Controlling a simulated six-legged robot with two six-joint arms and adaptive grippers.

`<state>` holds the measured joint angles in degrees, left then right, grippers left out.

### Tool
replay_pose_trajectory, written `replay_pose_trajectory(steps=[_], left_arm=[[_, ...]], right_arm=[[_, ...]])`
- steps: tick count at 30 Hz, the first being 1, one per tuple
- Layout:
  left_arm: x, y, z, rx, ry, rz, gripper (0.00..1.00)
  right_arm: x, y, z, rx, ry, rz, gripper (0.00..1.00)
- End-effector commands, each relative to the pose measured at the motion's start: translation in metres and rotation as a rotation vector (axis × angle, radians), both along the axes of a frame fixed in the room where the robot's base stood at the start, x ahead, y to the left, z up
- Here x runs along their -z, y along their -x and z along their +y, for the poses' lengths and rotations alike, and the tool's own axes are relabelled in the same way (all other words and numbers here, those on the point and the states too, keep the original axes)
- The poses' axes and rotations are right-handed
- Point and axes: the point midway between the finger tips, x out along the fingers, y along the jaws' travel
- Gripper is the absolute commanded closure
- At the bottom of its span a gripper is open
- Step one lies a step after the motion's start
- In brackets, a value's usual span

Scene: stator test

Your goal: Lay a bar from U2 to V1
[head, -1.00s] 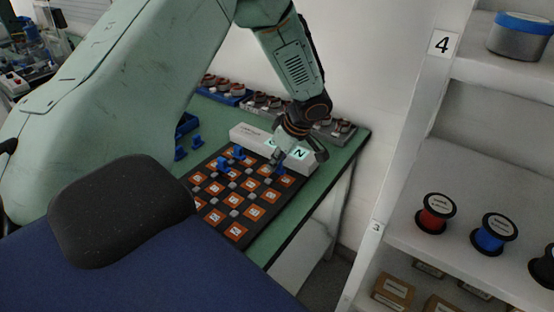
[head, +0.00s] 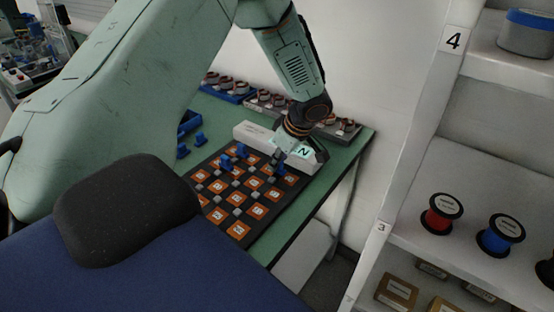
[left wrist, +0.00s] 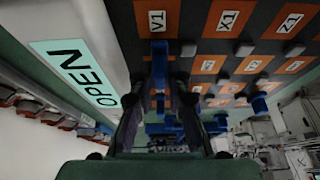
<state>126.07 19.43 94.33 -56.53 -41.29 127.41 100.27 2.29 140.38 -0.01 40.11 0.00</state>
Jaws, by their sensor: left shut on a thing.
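My left gripper (head: 276,162) is low over the far right part of the dark board with orange labelled tiles (head: 243,213). In the left wrist view its fingers (left wrist: 158,105) are shut on a blue bar (left wrist: 160,65). The bar's far end shows just below the tile marked V1 (left wrist: 157,22). I cannot tell whether the bar touches the board. The U2 label cannot be made out. Other blue pieces (head: 240,151) stand on the board, left of the gripper. My right gripper is not in view.
A white box with a lit OPEN sign (left wrist: 78,72) runs close along the board's far edge. Loose blue pieces (head: 183,151) and a blue bin (head: 190,122) are left of the board. Trays with coils (head: 268,102) line the wall. A shelf (head: 450,175) stands at right.

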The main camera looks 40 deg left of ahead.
Motion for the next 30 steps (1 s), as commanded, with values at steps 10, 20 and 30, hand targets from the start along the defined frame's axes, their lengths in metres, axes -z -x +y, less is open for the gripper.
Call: replay_pose_trajectory(steps=[10,20,30], left_arm=[[0.0068,-0.0006,-0.0008,0.000,0.000,0.000,1.00],[0.0063,-0.0006,-0.0008,0.000,0.000,0.000,0.67],[0.0064,-0.0005,-0.0008,0.000,0.000,0.000,0.57]], right_arm=[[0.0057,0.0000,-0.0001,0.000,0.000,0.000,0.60],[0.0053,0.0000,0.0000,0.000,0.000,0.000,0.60],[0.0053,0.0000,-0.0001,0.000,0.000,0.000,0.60]])
